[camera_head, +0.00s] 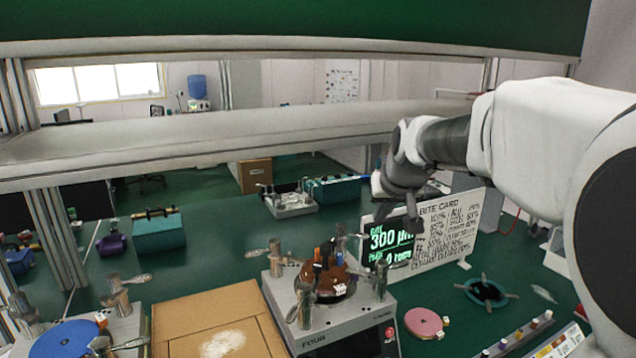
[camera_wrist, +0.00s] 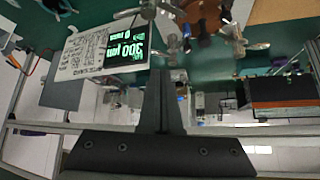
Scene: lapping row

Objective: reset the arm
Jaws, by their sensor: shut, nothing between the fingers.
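My arm reaches in from the right in the head view. My gripper (camera_head: 412,222) hangs over the bench, in front of the bite card sign (camera_head: 450,228) and close to the green readout (camera_head: 392,240) that shows 300. In the wrist view my gripper (camera_wrist: 160,75) has its two dark fingers together with nothing between them. The wrist view is upside down and shows the same readout (camera_wrist: 127,42) left of the fingers. Whether the gripper touches the sign cannot be told.
A lapping machine (camera_head: 335,318) with a brown disc stands below and left of my gripper. A grey shelf (camera_head: 220,133) runs across behind.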

